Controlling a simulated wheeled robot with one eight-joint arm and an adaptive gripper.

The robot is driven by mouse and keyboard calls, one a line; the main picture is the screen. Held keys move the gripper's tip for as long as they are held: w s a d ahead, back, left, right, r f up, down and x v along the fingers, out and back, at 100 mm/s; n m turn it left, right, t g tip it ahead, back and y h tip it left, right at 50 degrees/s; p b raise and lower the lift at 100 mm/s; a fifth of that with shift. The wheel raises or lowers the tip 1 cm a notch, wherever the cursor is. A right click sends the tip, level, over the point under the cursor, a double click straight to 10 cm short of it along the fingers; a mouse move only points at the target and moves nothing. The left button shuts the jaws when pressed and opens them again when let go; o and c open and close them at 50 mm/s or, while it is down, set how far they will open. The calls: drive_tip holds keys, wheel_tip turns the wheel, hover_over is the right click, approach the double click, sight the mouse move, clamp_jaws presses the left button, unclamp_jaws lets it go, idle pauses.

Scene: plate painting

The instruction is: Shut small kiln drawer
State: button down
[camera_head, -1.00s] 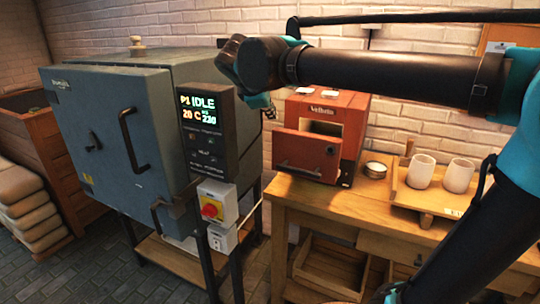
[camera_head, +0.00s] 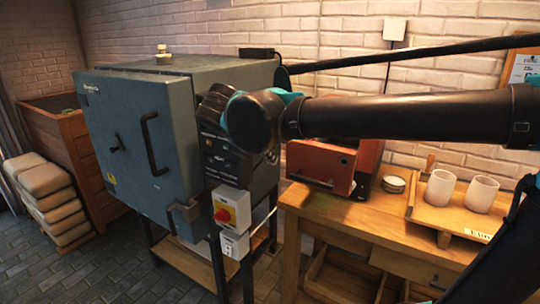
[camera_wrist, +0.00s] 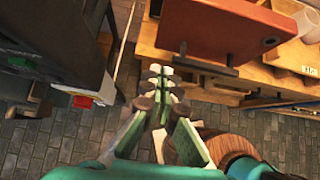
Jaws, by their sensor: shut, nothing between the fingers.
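The small orange kiln (camera_head: 366,158) stands on the wooden workbench. Its front piece (camera_head: 322,165), with a dark bar handle low on it, sits forward of the body; my arm covers the kiln's upper part. In the wrist view the orange front (camera_wrist: 225,28) is at the top right, with the dark handle (camera_wrist: 207,65) along its lower edge. My gripper (camera_wrist: 168,72) is shut and empty, just left of that handle in the picture. Whether it touches the handle I cannot tell. In the head view my fingers are hidden behind my wrist.
On the bench (camera_head: 375,225), right of the small kiln, are small dishes (camera_head: 394,184) and a board (camera_head: 425,212) with two white cups (camera_head: 440,188).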

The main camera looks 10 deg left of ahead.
sight(289, 164)
drive_tip(key=shift+w+d+f, duration=0.5)
drive_tip(key=shift+w+f, duration=0.25)
drive_tip(key=shift+w, duration=0.6)
drive_tip(key=shift+w+d+f, duration=0.45)
drive_tip(key=shift+w+f, duration=0.3)
drive_tip(key=shift+w, duration=0.6)
drive_tip(key=shift+w+d+f, duration=0.5)
drive_tip(key=shift+w+f, duration=0.25)
drive_tip(key=shift+w, duration=0.6)
drive_tip(key=w+d, duration=0.5)
drive_tip(key=w, duration=1)
drive_tip(key=shift+d, duration=0.2)
drive_tip(key=shift+r, duration=0.1)
